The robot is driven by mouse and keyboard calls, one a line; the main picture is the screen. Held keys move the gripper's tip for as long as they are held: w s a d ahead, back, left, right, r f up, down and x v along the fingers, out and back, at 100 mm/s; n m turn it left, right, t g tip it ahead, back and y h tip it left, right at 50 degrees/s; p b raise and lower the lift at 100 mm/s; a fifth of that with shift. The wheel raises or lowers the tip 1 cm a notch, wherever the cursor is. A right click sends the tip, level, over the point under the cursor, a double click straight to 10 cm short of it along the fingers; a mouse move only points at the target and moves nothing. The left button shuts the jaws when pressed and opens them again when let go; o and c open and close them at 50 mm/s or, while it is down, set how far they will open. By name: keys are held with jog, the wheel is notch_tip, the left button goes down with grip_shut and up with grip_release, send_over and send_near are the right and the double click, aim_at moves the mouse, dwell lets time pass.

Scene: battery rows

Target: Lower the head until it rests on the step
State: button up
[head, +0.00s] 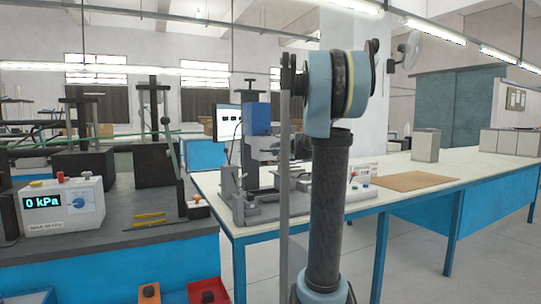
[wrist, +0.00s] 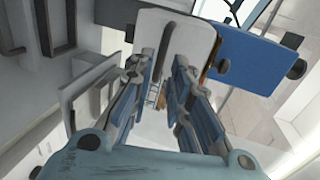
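A bench machine with a grey base (head: 262,212) stands on the white table, with a blue block (head: 257,118) high on its column. A grey head-like part (head: 263,150) sits below the block, above the base. I cannot pick out the step; my arm covers the machine's right side. In the wrist view, my gripper (wrist: 166,64) has its two fingers apart with a gap between them. A pale rounded plate (wrist: 177,28) lies beyond the fingertips, beside a blue body (wrist: 248,62) with dark knobs. I cannot tell whether the fingers touch anything. The gripper is hidden in the head view.
A pressure box (head: 62,205) reading 0 kPa and yellow-handled pliers (head: 150,220) are on the dark bench at left. A brown mat (head: 407,181) and a grey canister (head: 426,145) are on the white table (head: 350,212).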

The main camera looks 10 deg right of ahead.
jog(key=shift+x, duration=3.55)
